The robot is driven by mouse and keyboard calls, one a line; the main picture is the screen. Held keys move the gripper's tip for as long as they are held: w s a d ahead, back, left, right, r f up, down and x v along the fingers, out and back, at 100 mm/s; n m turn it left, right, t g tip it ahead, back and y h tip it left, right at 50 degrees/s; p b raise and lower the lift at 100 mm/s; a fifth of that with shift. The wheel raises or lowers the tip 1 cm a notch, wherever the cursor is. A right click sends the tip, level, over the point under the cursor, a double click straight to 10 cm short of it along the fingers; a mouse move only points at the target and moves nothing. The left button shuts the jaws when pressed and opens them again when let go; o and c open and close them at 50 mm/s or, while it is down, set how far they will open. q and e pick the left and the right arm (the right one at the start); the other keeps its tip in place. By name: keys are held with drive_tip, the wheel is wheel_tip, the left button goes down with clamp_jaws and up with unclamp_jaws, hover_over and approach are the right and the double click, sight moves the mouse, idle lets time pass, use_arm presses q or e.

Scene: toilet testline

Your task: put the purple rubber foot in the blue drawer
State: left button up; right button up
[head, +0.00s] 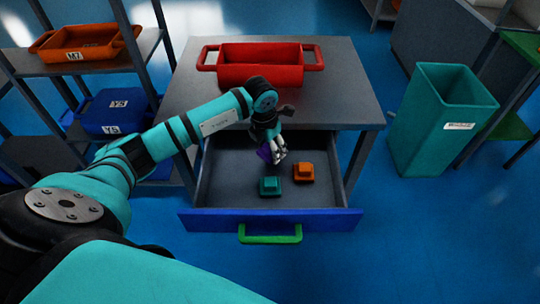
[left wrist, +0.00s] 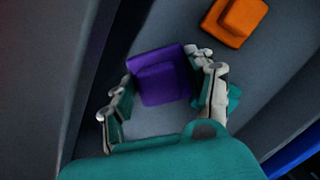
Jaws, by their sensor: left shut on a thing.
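The purple rubber foot (left wrist: 161,78) is between the fingers of my left gripper (left wrist: 163,92), which is shut on it. In the head view the purple foot (head: 264,153) shows only in part, with my left gripper (head: 274,154) over it. The blue drawer (head: 330,220) is pulled out of the table and has a green handle (head: 270,235). My left gripper holds the foot over the back part of the open drawer; its exact height above the drawer floor cannot be told. My right gripper is not in view.
A teal foot (head: 270,186) and an orange foot (head: 303,173) lie in the drawer. A red tray (head: 260,73) stands on the tabletop (head: 350,100). A teal bin (head: 440,120) stands at right. A shelf with an orange bin (head: 85,42) and blue bin (head: 112,112) is at left.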

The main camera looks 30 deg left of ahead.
sight(270, 157)
use_arm(q)
drive_tip(key=shift+f, duration=1.95)
drive_tip(key=shift+f, duration=0.15)
drive_tip(key=o, duration=1.2)
drive_tip(key=r, duration=0.4)
drive_tip(key=s+r, duration=0.1)
drive_tip(key=r, duration=0.3)
drive_tip(key=s+r, duration=0.1)
drive_tip(key=r, duration=0.3)
drive_tip(key=shift+a+r, duration=0.1)
drive_tip(key=shift+a, duration=0.15)
drive_tip(key=shift+w, duration=0.1)
